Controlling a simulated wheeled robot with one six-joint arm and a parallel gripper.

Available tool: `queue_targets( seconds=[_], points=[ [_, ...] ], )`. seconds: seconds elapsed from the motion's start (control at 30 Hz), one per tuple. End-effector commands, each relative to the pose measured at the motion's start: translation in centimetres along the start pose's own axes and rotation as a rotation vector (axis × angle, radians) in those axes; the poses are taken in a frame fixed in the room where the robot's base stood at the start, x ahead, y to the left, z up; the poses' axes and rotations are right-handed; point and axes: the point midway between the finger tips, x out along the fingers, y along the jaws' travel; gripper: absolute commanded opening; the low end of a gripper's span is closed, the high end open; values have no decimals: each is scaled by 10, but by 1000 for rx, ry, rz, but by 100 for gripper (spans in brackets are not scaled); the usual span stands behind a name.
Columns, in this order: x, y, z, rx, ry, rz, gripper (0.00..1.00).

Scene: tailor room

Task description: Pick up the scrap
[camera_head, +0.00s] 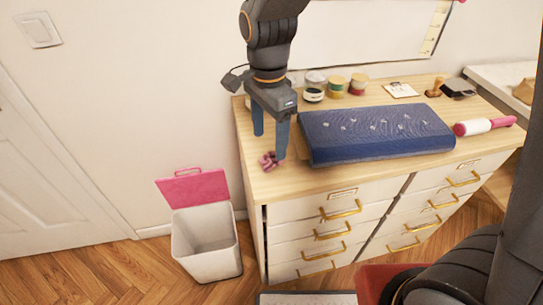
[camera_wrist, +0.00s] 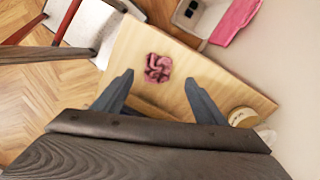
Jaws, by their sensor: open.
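The scrap (camera_head: 268,161) is a small crumpled pink piece on the left front corner of the light wooden cabinet top (camera_head: 245,135). In the wrist view the scrap (camera_wrist: 158,68) lies on the wood, just beyond and between the two fingertips. My gripper (camera_head: 269,147) points down over that corner with its blue-grey fingers apart. In the head view the right fingertip is close beside the scrap; I cannot tell whether they touch. The wrist view shows the gripper (camera_wrist: 158,80) open with nothing between its fingers.
A blue patterned fabric bolt (camera_head: 375,133) lies right of my gripper. Several jars (camera_head: 336,87) stand behind, and a pink-handled roller (camera_head: 485,126) lies farther right. A white bin (camera_head: 207,245) with a raised pink lid (camera_head: 193,187) stands on the floor left of the cabinet.

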Motion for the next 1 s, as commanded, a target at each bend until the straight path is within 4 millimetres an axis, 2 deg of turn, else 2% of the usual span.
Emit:
queue_targets(
  seconds=[0.4, 0.73, 1.0],
  points=[
    [49, 4, -2, -1, 0, 3, 65],
    [54, 4, -2, -1, 0, 0, 65],
    [54, 4, -2, -1, 0, 0, 21]
  ],
)
